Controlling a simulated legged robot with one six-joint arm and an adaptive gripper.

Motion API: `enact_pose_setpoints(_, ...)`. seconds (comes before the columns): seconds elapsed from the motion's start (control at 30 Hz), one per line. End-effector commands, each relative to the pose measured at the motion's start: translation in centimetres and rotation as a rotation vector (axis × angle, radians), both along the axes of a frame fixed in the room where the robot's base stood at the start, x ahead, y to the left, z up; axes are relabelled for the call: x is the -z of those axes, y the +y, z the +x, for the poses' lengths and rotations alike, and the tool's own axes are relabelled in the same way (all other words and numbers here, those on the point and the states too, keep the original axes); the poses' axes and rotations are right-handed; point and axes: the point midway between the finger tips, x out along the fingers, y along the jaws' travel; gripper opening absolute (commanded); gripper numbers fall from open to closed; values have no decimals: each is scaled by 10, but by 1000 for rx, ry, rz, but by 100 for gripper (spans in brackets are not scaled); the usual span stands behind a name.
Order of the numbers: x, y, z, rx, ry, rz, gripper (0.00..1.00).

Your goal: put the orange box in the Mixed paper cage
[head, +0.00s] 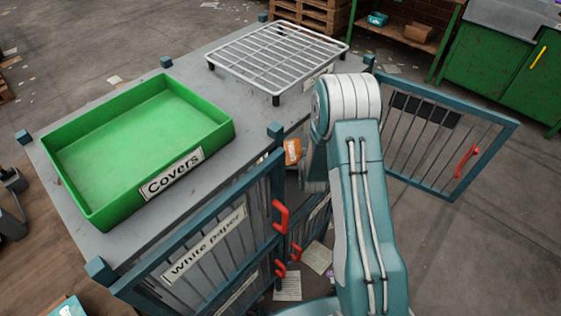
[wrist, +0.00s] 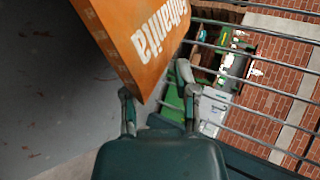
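The orange box (wrist: 140,40) fills the top middle of the wrist view, tilted, with white lettering on its side. My gripper (wrist: 155,95) has its two fingers on either side of the box's near corner and appears shut on it. In the head view a small part of the orange box (head: 292,151) shows beside my arm, just under the grey top; the gripper itself is hidden behind my arm. A barred cage door (head: 440,135) with a red handle stands swung open on the right. No Mixed paper label is readable.
A green tray (head: 125,150) marked Covers and a wire rack (head: 278,55) stand on the grey top (head: 200,75). The White paper cage door (head: 205,250) is at the front. Bars (wrist: 260,85) run close right of the box in the wrist view. Loose paper (head: 288,287) lies on the floor.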

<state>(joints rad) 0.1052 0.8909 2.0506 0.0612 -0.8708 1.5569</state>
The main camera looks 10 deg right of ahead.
Motion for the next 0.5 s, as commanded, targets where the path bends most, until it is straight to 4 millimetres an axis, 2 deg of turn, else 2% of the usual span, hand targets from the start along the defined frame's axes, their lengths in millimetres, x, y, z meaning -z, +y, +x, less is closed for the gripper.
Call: enact_pose_setpoints(0.5,-26,8,-47,0,0,0,37)
